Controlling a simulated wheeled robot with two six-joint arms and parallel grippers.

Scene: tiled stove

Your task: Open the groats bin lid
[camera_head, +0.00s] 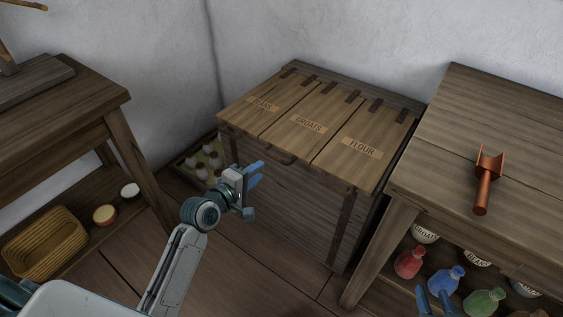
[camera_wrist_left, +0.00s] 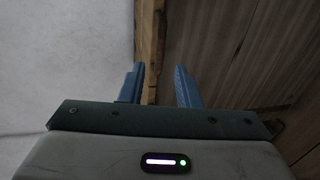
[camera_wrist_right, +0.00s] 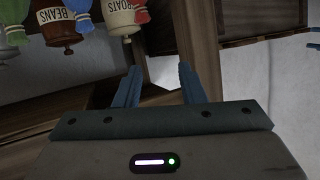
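The groats bin lid (camera_head: 311,116) is the middle of three wooden lids on a chest and lies closed. It has dark hinges at the back and a small handle (camera_head: 281,158) at its front edge. My left gripper (camera_head: 259,172) is just in front of the chest, left of and slightly below that handle. In the left wrist view its fingers (camera_wrist_left: 160,68) are apart, with a wooden edge (camera_wrist_left: 149,50) showing beyond and between them; contact cannot be told. My right gripper (camera_head: 434,299) is low at the right table, open and empty in the right wrist view (camera_wrist_right: 158,67).
The flour lid (camera_head: 361,147) and another lid (camera_head: 264,103) flank it, both closed. A reddish scoop (camera_head: 485,180) lies on the right table (camera_head: 440,150). A left table (camera_head: 85,90) has a basket (camera_head: 45,243) below.

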